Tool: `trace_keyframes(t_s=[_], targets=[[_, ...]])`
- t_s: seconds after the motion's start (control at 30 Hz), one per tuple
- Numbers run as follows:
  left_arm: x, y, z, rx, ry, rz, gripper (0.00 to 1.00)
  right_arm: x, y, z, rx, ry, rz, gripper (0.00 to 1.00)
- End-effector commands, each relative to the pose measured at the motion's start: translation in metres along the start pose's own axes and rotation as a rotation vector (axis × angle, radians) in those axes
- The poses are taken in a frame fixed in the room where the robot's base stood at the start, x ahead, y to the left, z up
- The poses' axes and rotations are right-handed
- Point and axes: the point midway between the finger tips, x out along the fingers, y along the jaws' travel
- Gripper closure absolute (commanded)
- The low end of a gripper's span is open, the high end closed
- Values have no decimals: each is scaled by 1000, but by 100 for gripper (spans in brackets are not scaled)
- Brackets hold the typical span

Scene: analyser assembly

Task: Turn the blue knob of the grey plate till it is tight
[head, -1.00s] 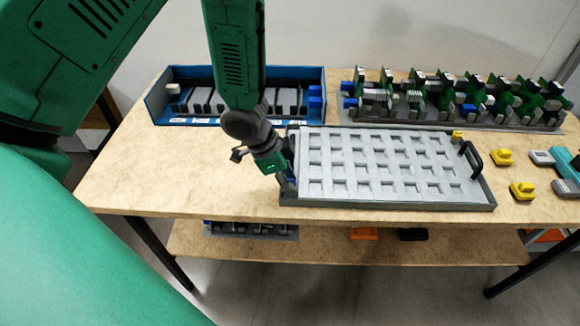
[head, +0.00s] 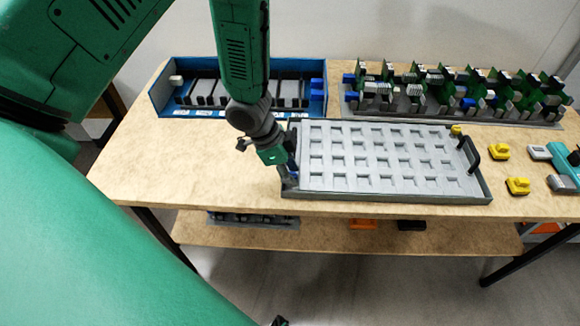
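My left gripper (head: 290,176) points down at the left end of the plate. A small bit of blue, likely the blue knob (head: 293,176), shows at the fingers. The fingers are small and dark here, and I cannot tell whether they are closed on the knob.
A blue bin (head: 322,102) with dark and grey parts stands behind my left arm. A rack of green circuit boards (head: 450,116) stands at the back right. Yellow pieces (head: 498,151) and a teal tool (head: 565,165) lie at the right. The table's front left is clear.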

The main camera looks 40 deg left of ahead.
Motion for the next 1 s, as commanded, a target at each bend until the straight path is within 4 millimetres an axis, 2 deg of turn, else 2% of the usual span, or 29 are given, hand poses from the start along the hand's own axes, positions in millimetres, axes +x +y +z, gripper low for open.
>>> trace_keyframes(t_s=[0.17, 0.4, 0.6, 0.8, 1.0], targets=[[-20, -1, 0, -1, 1, -3, 70, 0, 0, 2, 0, -2, 0, 74], [-71, -2, -1, 1, 2, -5, 70, 0, 0, 2, 0, -2, 0, 74], [-104, -3, -1, 3, 0, -3, 70, 0, 0, 2, 0, -2, 0, 74], [-117, -3, 0, -1, 0, -1, 70, 0, 0, 2, 0, -2, 0, 74], [-118, -2, 0, -1, 0, 0, 70, 0, 0, 2, 0, -2, 0, 74]])
